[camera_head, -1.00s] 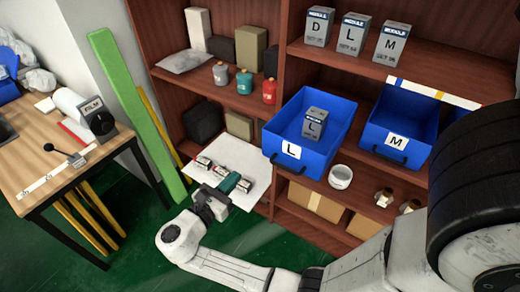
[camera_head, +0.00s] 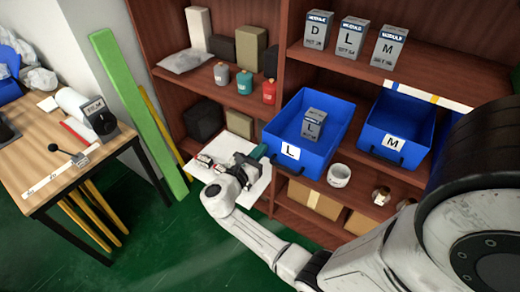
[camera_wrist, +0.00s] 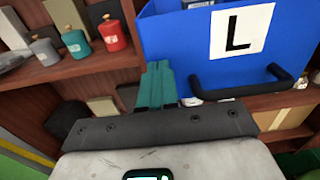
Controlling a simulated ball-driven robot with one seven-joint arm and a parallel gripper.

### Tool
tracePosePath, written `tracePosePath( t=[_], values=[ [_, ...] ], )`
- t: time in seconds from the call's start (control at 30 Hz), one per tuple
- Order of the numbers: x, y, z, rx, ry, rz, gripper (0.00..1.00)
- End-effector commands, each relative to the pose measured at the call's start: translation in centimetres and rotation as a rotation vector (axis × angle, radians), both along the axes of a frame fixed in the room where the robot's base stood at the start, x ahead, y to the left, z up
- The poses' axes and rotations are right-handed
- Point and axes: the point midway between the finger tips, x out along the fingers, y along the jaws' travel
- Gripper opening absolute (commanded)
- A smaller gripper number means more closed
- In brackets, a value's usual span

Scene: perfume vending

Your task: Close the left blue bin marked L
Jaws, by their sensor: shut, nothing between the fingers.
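The left blue bin marked L (camera_head: 322,166) sits pulled out on the middle shelf, its front jutting past the shelf edge. A grey box marked L (camera_head: 313,124) stands inside it. In the wrist view the bin's front (camera_wrist: 200,52) shows its white L label and a black handle (camera_wrist: 248,88) low on the face. My gripper (camera_head: 262,152), with teal fingers, is shut and empty at the bin's front left corner. In the wrist view its fingertips (camera_wrist: 160,68) are beside the lower left of the front face, left of the handle; I cannot tell whether they touch it.
A blue bin marked M (camera_head: 390,148) is to the right on the same shelf. A white cup (camera_head: 339,175) stands below the L bin. Several bottles, including a red one (camera_head: 268,91), stand on the left shelf. A white sheet (camera_head: 255,189) with small items is below my gripper.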

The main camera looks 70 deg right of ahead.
Motion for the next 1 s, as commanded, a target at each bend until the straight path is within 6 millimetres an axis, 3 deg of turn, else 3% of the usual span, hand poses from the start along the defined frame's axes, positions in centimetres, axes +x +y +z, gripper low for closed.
tracePosePath(
  t=[0.37, 0.57, 0.77, 1.0],
  values=[
    [0.0, -0.1, 0.0, 0.000, -0.001, 0.000, 0.00],
    [-0.3, -1.2, 0.0, -0.001, -0.001, -0.001, 0.00],
    [-1.2, -4.7, -0.1, -0.002, -0.003, -0.007, 0.00],
    [-2.7, -10.7, -0.4, -0.002, -0.004, -0.007, 0.00]
  ],
)
